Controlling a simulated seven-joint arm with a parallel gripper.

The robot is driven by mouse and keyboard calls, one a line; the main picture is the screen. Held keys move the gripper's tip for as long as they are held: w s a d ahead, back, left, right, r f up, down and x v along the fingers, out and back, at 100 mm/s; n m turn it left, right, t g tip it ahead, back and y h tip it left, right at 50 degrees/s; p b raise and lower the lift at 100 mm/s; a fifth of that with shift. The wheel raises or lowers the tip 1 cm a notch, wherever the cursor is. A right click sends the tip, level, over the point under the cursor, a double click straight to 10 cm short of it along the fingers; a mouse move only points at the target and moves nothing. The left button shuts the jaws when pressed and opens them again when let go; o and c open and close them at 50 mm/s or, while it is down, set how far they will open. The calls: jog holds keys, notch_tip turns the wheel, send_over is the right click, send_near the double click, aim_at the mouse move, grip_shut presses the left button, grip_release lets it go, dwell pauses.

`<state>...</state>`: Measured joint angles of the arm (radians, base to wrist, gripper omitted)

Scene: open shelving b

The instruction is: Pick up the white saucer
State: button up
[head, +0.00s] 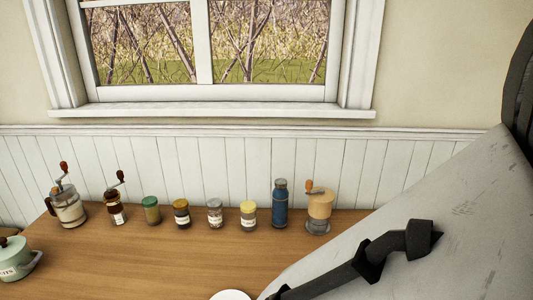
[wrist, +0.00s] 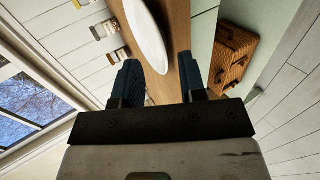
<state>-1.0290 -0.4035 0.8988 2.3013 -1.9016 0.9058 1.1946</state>
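The white saucer (head: 231,295) shows only as a pale rim at the bottom edge of the head view, on the wooden counter (head: 165,250); the rest is cut off. In the wrist view the saucer (wrist: 147,33) is a long white oval, cut off at the top, with its lower end between the fingers in the picture. My gripper (wrist: 158,66) is open, with its two dark blue fingers well apart. No grip on the saucer shows. How far the fingertips are from it I cannot tell.
A row of jars, including a yellow-lidded jar (head: 248,216), a blue bottle (head: 280,204) and a grinder (head: 319,209), lines the back of the counter by the wall. A green pot (head: 14,259) stands at left. A wooden crate (wrist: 235,55) shows in the wrist view.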

jog(key=shift+x, duration=2.45)
grip_shut()
